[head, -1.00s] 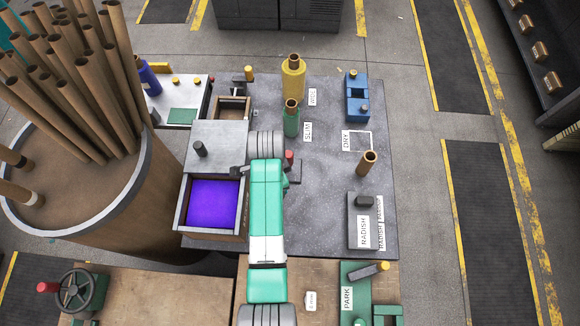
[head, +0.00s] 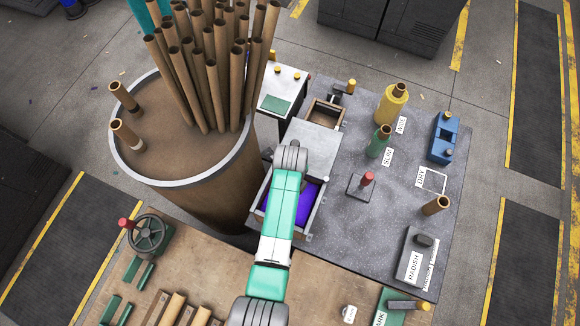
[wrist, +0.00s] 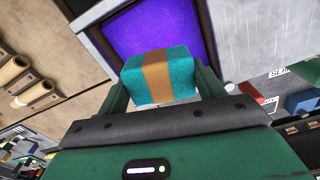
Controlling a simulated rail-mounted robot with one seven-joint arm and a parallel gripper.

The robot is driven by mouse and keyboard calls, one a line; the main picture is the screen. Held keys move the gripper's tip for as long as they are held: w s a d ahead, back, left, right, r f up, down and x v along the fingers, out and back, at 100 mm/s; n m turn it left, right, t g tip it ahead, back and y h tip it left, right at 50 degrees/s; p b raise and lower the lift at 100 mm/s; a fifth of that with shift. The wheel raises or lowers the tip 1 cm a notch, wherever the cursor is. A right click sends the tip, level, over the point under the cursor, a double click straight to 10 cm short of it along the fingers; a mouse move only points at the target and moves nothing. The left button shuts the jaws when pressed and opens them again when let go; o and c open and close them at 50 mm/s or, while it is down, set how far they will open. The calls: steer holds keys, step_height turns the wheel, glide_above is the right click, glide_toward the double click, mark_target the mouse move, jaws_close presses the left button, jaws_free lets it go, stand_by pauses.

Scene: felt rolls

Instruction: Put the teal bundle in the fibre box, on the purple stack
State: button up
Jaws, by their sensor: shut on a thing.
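The teal bundle (wrist: 158,74) has an orange-brown band around its middle. My gripper (wrist: 162,80) is shut on it, with one dark green finger at each side. The fibre box (head: 318,216) is a wooden, open-topped box, and the purple stack (head: 307,198) lies inside it. In the wrist view the purple stack (wrist: 150,28) shows beyond the bundle, which overlaps its lower edge in the picture; the height between them is hard to tell. In the head view my arm crosses the box and covers part of the purple; the jaws and bundle are hidden there.
A grey plate (head: 312,146) adjoins the box at its far side. A red-knobbed stand (head: 366,182) is to the right. A large drum (head: 185,165) of brown tubes stands close on the left. Green (head: 379,142) and yellow (head: 391,105) bottles stand farther back.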

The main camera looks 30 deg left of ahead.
steer(key=shift+f+b, duration=2.4)
steer(key=shift+f, duration=0.6)
steer(key=shift+f+b, duration=0.35)
steer(key=shift+f, duration=0.1)
steer(key=o, duration=1.2)
steer(key=shift+o, duration=0.2)
step_height(320, 180, up, 8)
steer(key=shift+f, duration=0.1)
